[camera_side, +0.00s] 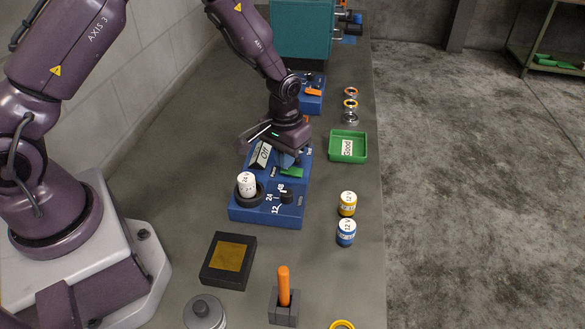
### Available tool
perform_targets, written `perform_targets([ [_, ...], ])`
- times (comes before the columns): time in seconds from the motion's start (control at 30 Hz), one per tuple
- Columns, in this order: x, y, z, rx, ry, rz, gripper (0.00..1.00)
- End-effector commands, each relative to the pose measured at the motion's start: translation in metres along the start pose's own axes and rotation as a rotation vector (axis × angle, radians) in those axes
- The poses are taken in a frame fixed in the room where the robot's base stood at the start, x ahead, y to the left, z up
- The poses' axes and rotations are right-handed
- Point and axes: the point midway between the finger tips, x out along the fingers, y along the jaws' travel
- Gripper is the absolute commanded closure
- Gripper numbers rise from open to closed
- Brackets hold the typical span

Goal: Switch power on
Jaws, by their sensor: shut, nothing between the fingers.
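A blue power unit (246,214) stands on the bench in the middle of the view. A tilted plate marked "Off" (261,154) sits on its far part. A green piece (292,171) shows beside that plate. On its near part are a black selector knob (287,196) with marks 12, 24 and 48, and a white cylinder (247,184) marked 24 standing in a black ring. My gripper (287,160) is shut and empty, low over the far part of the unit, just right of the "Off" plate. Whether its fingertips touch anything is hidden.
A green tray (348,146) marked "Good" lies right of the unit. Yellow (347,204) and blue (346,232) 12 V cylinders stand nearer. A black box (228,261) with a tan top and an orange-handled tool (283,286) in a holder are in front. Rings (351,104) lie behind.

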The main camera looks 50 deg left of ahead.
Motion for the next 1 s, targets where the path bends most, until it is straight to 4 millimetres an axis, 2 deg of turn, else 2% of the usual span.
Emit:
perform_targets([
  [0.83,0.013,0.000,0.000,0.000,0.001,0.000,1.00],
  [1.0,0.009,0.000,0.000,0.000,0.002,0.001,1.00],
])
